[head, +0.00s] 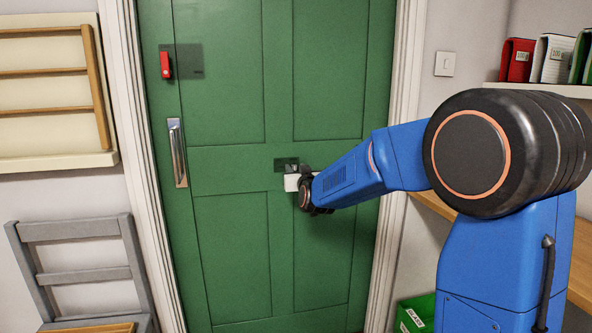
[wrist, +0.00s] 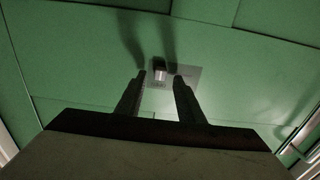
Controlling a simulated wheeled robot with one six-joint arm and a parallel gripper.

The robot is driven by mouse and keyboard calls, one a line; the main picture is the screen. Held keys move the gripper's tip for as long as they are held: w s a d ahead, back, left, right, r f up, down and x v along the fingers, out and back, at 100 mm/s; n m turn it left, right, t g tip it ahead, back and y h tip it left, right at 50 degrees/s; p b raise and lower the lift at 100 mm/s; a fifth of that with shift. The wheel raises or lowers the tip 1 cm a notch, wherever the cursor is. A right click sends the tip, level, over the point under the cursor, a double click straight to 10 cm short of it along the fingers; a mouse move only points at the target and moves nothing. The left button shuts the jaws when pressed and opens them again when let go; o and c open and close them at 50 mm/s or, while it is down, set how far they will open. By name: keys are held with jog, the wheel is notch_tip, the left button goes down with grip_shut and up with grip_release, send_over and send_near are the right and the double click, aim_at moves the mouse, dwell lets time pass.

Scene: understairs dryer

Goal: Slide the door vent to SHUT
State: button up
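My gripper (head: 312,188) is close in front of the plate. In the wrist view my gripper (wrist: 160,77) has its two fingers apart, one on each side of the tab, with nothing held. I cannot tell whether the fingertips reach the tab's depth. Any lettering on the plate is too small to read.
A red latch (head: 165,65) and a metal handle (head: 178,153) are at the door's left. A grey chair (head: 80,228) stands left; a wooden counter (head: 432,206) and green box (head: 415,314) are right.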

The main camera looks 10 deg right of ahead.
aim_at(278, 166)
jog(key=shift+w, duration=0.35)
jog(key=shift+c, duration=0.3)
grip_shut()
jog(key=shift+a, duration=2.65)
jog(key=shift+o, duration=0.3)
grip_release()
jog(key=shift+a, duration=0.15)
jog(key=s, duration=1.7)
jog(key=shift+s, duration=0.25)
